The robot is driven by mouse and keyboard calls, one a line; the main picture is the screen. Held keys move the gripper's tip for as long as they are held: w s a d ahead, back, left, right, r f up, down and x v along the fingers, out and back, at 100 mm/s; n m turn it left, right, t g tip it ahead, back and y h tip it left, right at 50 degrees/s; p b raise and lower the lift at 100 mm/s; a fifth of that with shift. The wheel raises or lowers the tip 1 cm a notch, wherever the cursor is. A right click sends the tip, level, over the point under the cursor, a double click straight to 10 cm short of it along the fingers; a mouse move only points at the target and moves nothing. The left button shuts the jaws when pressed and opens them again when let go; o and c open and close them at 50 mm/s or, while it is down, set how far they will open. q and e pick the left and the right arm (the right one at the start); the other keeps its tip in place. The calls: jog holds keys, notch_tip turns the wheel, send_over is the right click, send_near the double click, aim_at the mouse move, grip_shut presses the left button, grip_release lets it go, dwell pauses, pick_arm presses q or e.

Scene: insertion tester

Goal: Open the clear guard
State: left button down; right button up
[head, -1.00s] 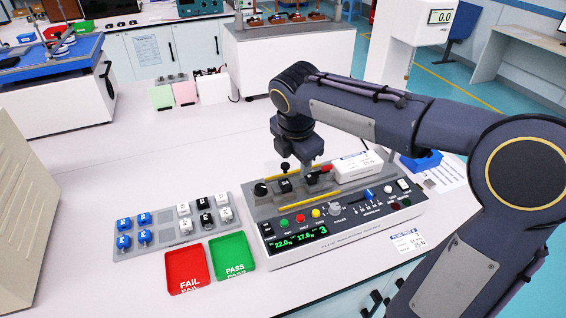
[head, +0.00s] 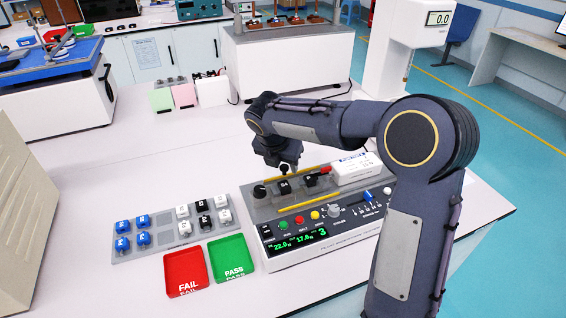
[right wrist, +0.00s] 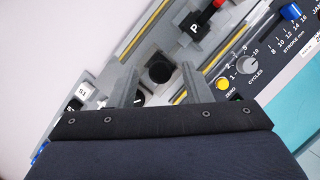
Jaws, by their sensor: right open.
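The plug insertion tester (head: 300,243) stands on the bench, with lit green digits on its front panel. The clear guard is hard to make out; a yellow-edged strip (head: 296,206) runs along the front of its area and another along the back. A round black knob (head: 285,169) stands up there, beside black blocks. My right gripper (head: 281,166) is open over the tester, at the knob. In the right wrist view, the knob (right wrist: 160,69) shows between the open fingers (right wrist: 157,80), apart from both. My left gripper is not in view.
A red FAIL tray (head: 186,288) and green PASS tray (head: 232,275) lie left of the tester. A grey rack (head: 165,243) of blue, white and black plugs sits behind them. A white box (head: 355,171) stands at the tester's right back.

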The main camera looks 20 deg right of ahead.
grip_shut()
jog(key=shift+d, duration=0.1)
jog(key=d+p, duration=0.2)
jog(key=d, duration=0.3)
jog(key=d+p, duration=0.2)
jog(key=d, duration=0.4)
jog(key=s+d+p, duration=0.1)
jog(key=d+p, duration=0.1)
jog(key=d, duration=0.4)
jog(key=shift+d+r+p, duration=0.1)
jog(key=shift+d+p, duration=0.1)
jog(key=shift+p, duration=0.15)
jog(key=shift+d, duration=0.55)
grip_release()
